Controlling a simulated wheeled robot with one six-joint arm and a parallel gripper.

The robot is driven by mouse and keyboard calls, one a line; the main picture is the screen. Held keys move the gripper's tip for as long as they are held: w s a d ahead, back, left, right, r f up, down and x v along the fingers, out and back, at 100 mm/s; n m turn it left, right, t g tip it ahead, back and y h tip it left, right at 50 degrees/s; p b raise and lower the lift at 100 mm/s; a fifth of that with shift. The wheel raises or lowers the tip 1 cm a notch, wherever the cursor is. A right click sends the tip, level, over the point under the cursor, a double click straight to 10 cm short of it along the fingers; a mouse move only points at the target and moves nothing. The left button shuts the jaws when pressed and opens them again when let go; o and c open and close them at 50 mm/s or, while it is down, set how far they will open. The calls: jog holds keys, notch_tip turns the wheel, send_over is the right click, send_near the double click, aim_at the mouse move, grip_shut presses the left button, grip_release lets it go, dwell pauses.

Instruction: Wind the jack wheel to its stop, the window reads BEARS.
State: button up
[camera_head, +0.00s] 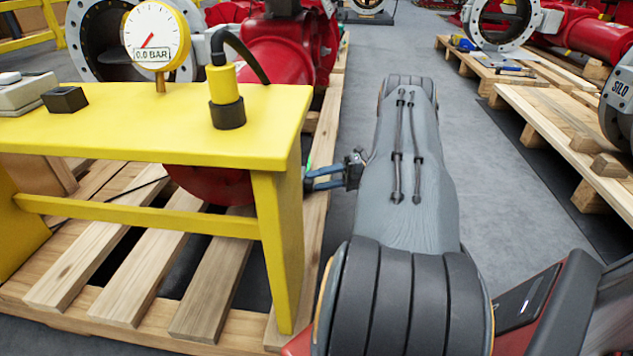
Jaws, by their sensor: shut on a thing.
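My gripper (318,179) is in the middle of the view with blue fingers pointing left, close beside the right leg of the yellow stand. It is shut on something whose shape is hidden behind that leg. I cannot make out the jack wheel or its window, so I cannot tell whether the held thing is the wheel. A large red valve body (275,50) with a grey flange lies behind the stand, on a wooden pallet (212,285).
The yellow stand (160,130) fills the left, carrying a black-based yellow cylinder (226,97) with a black hose. A round gauge (157,37) reads 0.0 BAR. Grey floor (490,200) is clear to the right, before more pallets (570,120) with red valves.

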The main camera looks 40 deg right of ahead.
jog(key=o, duration=1)
jog(key=shift+o, duration=0.2)
